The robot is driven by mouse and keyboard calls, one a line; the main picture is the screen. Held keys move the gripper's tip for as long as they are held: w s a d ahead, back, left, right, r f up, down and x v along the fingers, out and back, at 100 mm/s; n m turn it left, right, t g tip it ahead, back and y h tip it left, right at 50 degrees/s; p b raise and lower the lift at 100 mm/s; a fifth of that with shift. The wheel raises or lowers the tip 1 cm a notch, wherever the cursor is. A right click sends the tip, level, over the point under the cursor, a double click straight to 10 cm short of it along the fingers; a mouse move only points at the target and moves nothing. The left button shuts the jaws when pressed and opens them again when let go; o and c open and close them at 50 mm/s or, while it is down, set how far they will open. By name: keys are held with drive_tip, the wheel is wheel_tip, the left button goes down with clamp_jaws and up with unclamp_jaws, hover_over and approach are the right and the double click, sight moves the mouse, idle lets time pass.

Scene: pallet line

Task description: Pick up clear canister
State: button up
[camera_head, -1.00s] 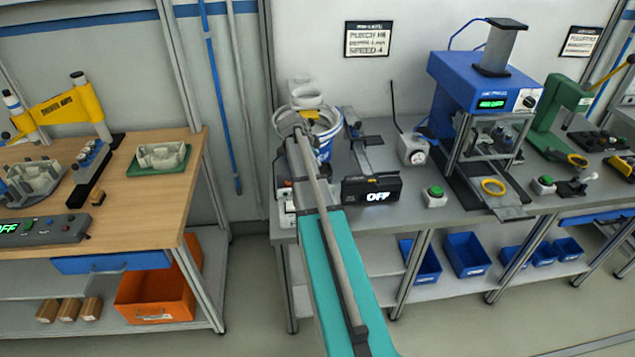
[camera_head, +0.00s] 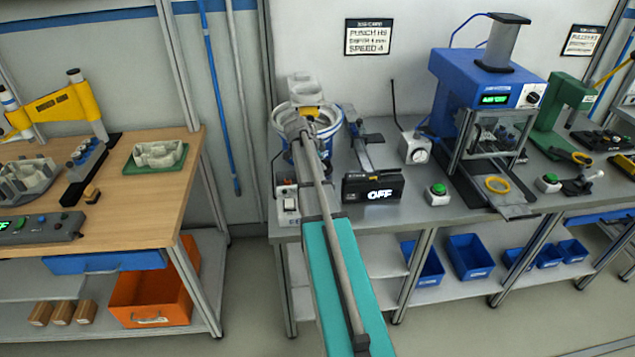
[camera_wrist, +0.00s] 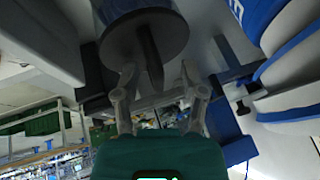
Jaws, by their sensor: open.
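I cannot make out a clear canister for certain in either view. In the wrist view, my gripper (camera_wrist: 160,72) has its two fingers apart, with nothing visibly held between them. A dark grey round body (camera_wrist: 125,38) with a dark spike is beyond the fingertips; I cannot tell what it is or whether it touches them. In the head view, my arm reaches to the blue and white bowl-shaped device (camera_head: 332,122) at the left end of the grey bench. The arm hides part of this device, and the fingers cannot be made out there.
The grey bench (camera_head: 385,207) carries a black OFF display box (camera_head: 360,190), a gauge (camera_head: 415,148), a green button (camera_head: 438,192) and a blue press (camera_head: 470,75). A wooden bench (camera_head: 140,215) stands left, across a gap. Blue bins (camera_head: 470,262) sit on the lower shelf.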

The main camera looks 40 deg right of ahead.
idle(0.5)
clamp_jaws()
